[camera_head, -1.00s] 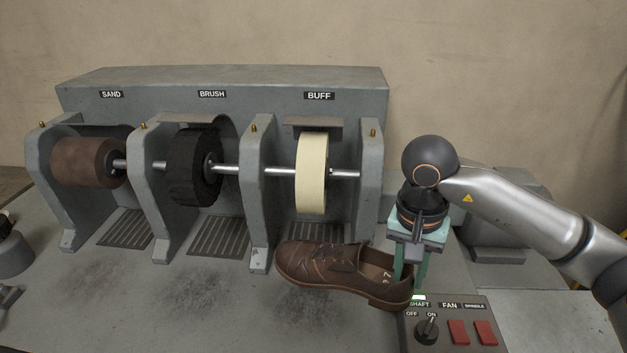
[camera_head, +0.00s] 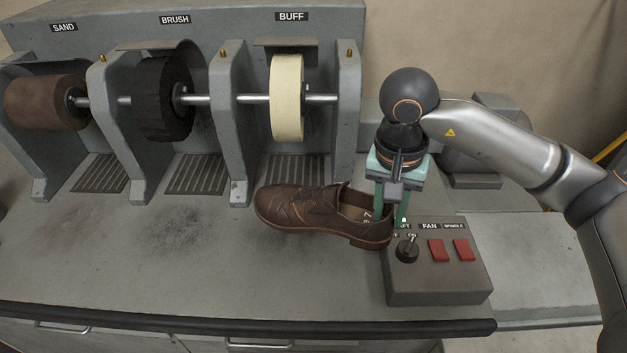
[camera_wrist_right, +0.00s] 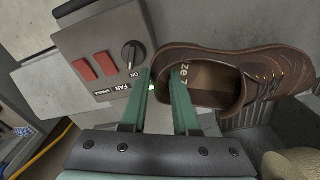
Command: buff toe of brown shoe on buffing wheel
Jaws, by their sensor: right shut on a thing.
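The brown lace-up shoe (camera_head: 300,212) is in front of the buffing wheel's bay in the head view, its toe pointing left and its heel at the right. The cream buffing wheel (camera_head: 287,97) sits on the shaft under the BUFF label, above and behind the shoe, apart from it. My right gripper (camera_head: 391,213) is shut on the shoe's heel wall, one finger inside the opening and one outside. The right wrist view shows the shoe (camera_wrist_right: 262,75) with "ze 7" on its insole and the green fingers (camera_wrist_right: 164,82) at its heel. My left gripper is not in view.
A control box (camera_head: 437,277) with a knob and two red switches stands right beside the shoe's heel. The black brush wheel (camera_head: 163,98) and brown sanding drum (camera_head: 47,102) are to the left. Grey uprights flank the wheels. The bench top in front is clear.

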